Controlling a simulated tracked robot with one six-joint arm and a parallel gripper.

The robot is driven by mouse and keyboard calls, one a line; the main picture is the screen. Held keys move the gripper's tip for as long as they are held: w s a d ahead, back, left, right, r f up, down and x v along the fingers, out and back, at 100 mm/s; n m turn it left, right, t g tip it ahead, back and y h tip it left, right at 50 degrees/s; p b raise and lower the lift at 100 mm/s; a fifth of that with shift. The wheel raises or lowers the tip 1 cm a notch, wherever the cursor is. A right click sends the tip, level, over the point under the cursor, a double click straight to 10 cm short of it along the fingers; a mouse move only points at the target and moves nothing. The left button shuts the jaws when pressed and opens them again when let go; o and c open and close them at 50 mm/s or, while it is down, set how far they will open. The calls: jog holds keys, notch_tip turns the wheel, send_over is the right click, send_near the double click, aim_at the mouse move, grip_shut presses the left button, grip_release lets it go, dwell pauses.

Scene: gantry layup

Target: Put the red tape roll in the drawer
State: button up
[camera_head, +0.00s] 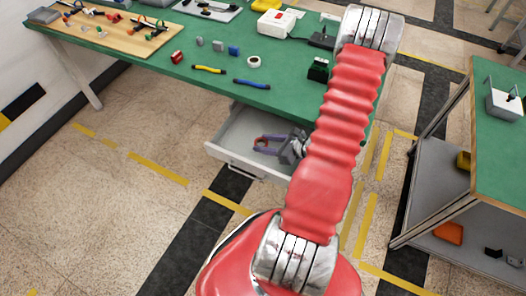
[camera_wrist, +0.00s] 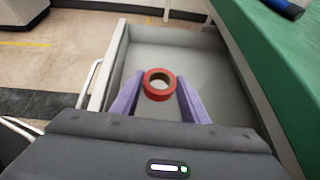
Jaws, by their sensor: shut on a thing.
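The red tape roll (camera_wrist: 159,97) is a flat ring with a brown inner core. In the wrist view it sits between the two purple fingers of my gripper (camera_wrist: 160,80), which is shut on it. The open grey drawer (camera_head: 228,153) hangs under the green workbench. In the head view my gripper (camera_head: 262,143) is within the drawer's outline. In the wrist view the drawer (camera_wrist: 200,42) spreads around and below the roll. I cannot tell whether the roll touches the drawer floor. My arm hides the right part of the drawer in the head view.
The green workbench (camera_head: 150,60) top runs above the drawer. It holds a yellow-handled tool (camera_head: 208,70), a blue-handled tool (camera_head: 252,84), a white tape roll (camera_head: 253,62) and small blocks. A second bench (camera_head: 497,150) stands at the right. The floor left of the drawer is clear.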

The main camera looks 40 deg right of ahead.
jog(key=shift+f, duration=2.05)
jog(key=o, duration=1.1)
jog(key=shift+f, duration=0.1)
jog(key=shift+c, duration=0.2)
jog(key=v, duration=1.2)
